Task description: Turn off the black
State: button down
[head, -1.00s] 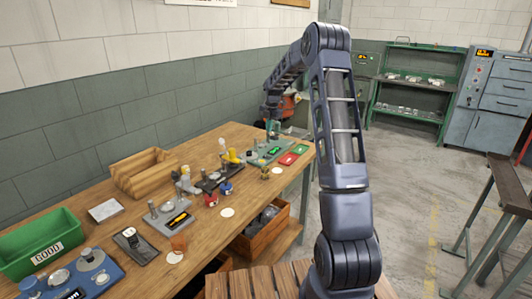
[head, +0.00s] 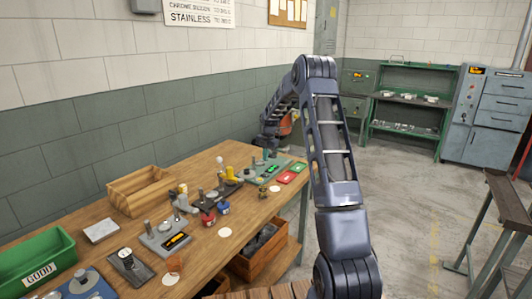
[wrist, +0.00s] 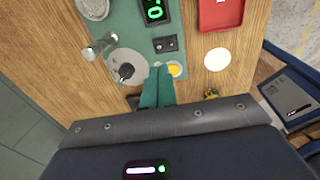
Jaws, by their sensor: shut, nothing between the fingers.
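In the wrist view a green tester (wrist: 125,30) lies on the wooden table. It carries a lit green display (wrist: 155,11), a small black switch block (wrist: 166,44), a yellow button (wrist: 174,70) and a black knob (wrist: 126,72) on a round grey disc. My gripper (wrist: 160,72) is shut and empty, its green fingertips between the knob and the yellow button. I cannot tell whether they touch the tester. In the head view my gripper (head: 267,152) is over the green tester (head: 254,172) at the table's far end. A dark-based device (head: 218,196) stands nearer.
A red tray (wrist: 221,14) and a white disc (wrist: 217,60) lie right of the tester. In the head view a wooden box (head: 140,190), a grey tester (head: 165,236) and a green bin (head: 35,262) stand along the table (head: 210,250).

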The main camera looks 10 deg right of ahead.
aim_at(263, 174)
jog(key=f, duration=0.8)
jog(key=shift+w+a+f, duration=0.3)
jog(key=shift+w+a, duration=0.05)
jog(key=shift+w, duration=0.05)
jog(key=shift+a+f, duration=0.1)
jog(key=shift+f, duration=0.2)
